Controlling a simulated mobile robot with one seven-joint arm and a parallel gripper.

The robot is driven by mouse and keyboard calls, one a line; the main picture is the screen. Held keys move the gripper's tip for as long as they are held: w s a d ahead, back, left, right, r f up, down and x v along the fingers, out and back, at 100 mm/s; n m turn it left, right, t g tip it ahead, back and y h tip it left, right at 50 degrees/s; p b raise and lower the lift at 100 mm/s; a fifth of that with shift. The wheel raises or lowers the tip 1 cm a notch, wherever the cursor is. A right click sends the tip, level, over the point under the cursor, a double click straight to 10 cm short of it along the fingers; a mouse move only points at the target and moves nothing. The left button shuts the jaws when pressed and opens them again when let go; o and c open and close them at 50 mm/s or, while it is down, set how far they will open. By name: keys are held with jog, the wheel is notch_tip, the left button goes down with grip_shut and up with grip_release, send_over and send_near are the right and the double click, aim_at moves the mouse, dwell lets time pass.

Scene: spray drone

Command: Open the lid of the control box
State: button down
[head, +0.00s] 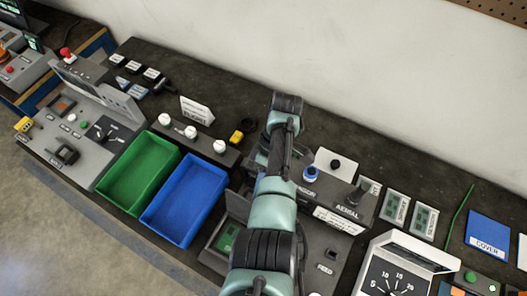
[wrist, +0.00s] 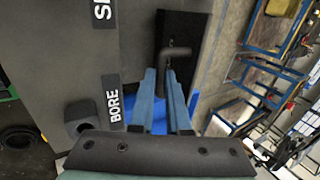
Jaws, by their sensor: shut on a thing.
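In the wrist view a dark grey box face carries a white-lettered BORE label (wrist: 114,106) and a second label cut off by the top edge. Beside it is a black panel (wrist: 190,35) with a small grey bent handle (wrist: 177,50); I cannot tell for sure that this is the control box lid. My gripper (wrist: 162,73) has its two blue fingers closed on the handle's end. In the head view my arm hides the gripper and most of what it holds, so how far the lid is open cannot be told.
In the head view a green tray (head: 106,193) and a blue tray (head: 153,217) stand left of my arm. A panel labelled AERIAL (head: 347,212) and a dial box (head: 367,268) stand to its right. The wall (head: 400,80) runs behind the crowded bench.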

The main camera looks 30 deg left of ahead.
jog(key=shift+s+f, duration=0.35)
jog(key=shift+s, duration=0.05)
jog(key=c, duration=0.9)
grip_release()
jog(key=shift+w+r, duration=0.1)
jog(key=shift+w+r, duration=0.1)
jog(key=p+v, duration=0.2)
jog(key=v, duration=1.1)
